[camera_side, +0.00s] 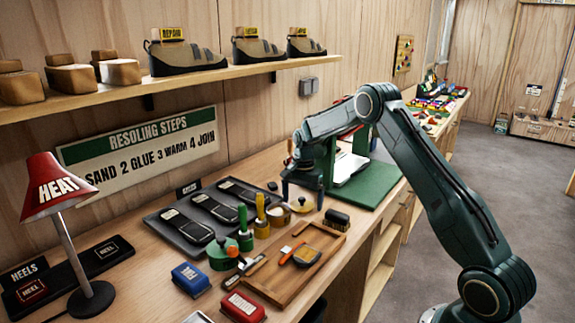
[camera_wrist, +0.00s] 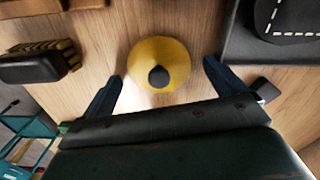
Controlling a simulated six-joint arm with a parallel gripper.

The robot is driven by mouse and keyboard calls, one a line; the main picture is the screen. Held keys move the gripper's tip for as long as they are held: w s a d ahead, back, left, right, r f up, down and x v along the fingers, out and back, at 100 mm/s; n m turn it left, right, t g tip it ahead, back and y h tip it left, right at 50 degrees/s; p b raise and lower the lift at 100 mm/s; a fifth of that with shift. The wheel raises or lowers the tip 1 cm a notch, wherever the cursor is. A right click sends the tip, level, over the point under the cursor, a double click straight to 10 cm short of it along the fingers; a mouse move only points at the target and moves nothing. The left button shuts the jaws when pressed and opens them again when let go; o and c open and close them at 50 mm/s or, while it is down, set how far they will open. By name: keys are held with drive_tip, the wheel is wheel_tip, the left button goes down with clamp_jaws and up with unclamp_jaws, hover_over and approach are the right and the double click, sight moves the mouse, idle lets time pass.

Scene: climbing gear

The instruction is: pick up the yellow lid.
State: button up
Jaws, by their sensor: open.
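The yellow lid (camera_wrist: 160,52) is round with a dark knob and lies on the wooden bench in the wrist view. In the side view it is a small pale-yellow disc (camera_side: 301,206) just below my gripper (camera_side: 303,194). My gripper is open and empty. In the wrist view its two dark fingers (camera_wrist: 163,72) stand left and right of the lid, with gaps on both sides. The fingers appear above the lid and do not touch it; the exact height is hard to tell.
A dark brush (camera_side: 336,219) lies close to the lid. A wooden tray (camera_side: 325,262) with tools is in front. Yellow and green pots with brushes stand to the left, near a dark tray with soles (camera_side: 170,229). A green press base (camera_side: 372,186) is behind right.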

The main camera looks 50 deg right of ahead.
sight(302, 198)
drive_tip(key=c, duration=1.1)
drive_tip(key=shift+o, duration=0.2)
drive_tip(key=shift+r, duration=0.1)
wheel_tip(302, 198, up, 20)
idle(0.6)
drive_tip(key=w+a+f, duration=0.1)
drive_tip(key=a+f, duration=0.7)
drive_tip(key=a, duration=0.2)
drive_tip(key=shift+a+f, duration=0.25)
drive_tip(key=shift+f, duration=0.05)
